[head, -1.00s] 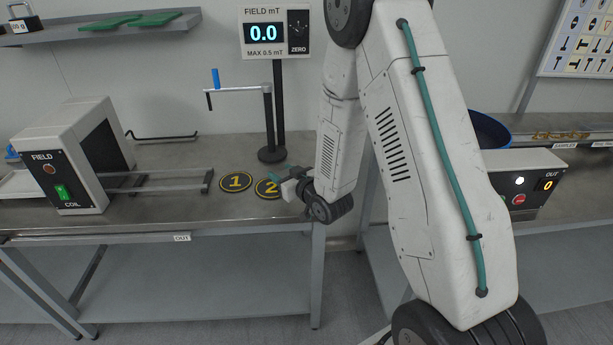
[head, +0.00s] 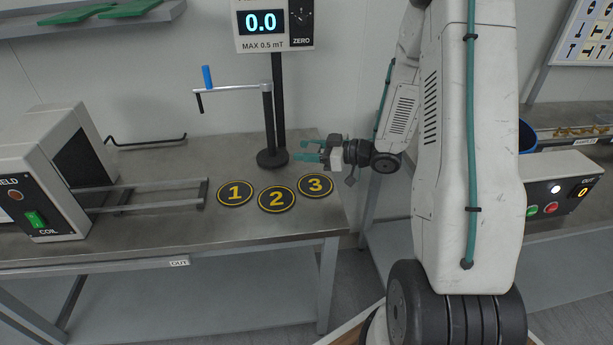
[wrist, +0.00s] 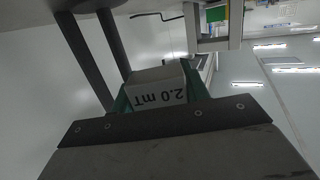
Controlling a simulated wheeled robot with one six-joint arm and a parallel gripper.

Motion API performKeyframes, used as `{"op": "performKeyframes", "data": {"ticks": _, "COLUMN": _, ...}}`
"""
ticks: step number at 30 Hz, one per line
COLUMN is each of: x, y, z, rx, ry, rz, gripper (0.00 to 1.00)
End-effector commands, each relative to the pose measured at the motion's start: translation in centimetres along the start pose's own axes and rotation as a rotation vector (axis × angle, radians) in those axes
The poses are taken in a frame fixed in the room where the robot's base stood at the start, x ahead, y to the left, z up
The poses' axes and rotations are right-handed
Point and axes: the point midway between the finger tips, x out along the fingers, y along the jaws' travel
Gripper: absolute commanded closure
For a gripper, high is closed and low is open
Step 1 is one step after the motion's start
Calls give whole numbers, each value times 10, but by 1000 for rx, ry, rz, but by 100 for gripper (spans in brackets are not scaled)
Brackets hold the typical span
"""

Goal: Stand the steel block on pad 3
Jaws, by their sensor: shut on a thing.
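My gripper (head: 308,151) is shut on a grey block with a white face, taken as the steel block. In the wrist view the block (wrist: 156,76) sits between the green fingers (wrist: 195,85), and its label reads "2.0 mT" upside down. In the head view the fingers point left and largely hide the block. Pad 3 (head: 315,185) is a black disc with a yellow ring and numeral, flat on the bench. It looks bare. My gripper is above it, near its far side, apart from it.
Pad 2 (head: 277,199) and pad 1 (head: 235,193) lie bare to the left. A black post (head: 278,110) with a crank arm (head: 232,89) and field meter (head: 272,22) stands behind. The coil (head: 60,165) and its rails are at left. The bench's right edge is close to pad 3.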

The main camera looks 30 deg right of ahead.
Motion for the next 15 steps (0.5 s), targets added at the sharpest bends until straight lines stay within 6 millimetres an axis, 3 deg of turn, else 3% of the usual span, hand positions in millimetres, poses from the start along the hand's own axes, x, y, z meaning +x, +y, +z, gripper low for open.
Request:
{"op": "performKeyframes", "data": {"ticks": 4, "x": -9, "y": -2, "z": 10, "rx": -1, "ry": 0, "rz": -31, "gripper": 89}}
{"op": "performKeyframes", "data": {"ticks": 9, "x": -4, "y": -4, "z": 40, "rx": 0, "ry": 0, "rz": -37, "gripper": 89}}
{"op": "performKeyframes", "data": {"ticks": 15, "x": 0, "y": -3, "z": 60, "rx": -3, "ry": 0, "rz": -35, "gripper": 89}}
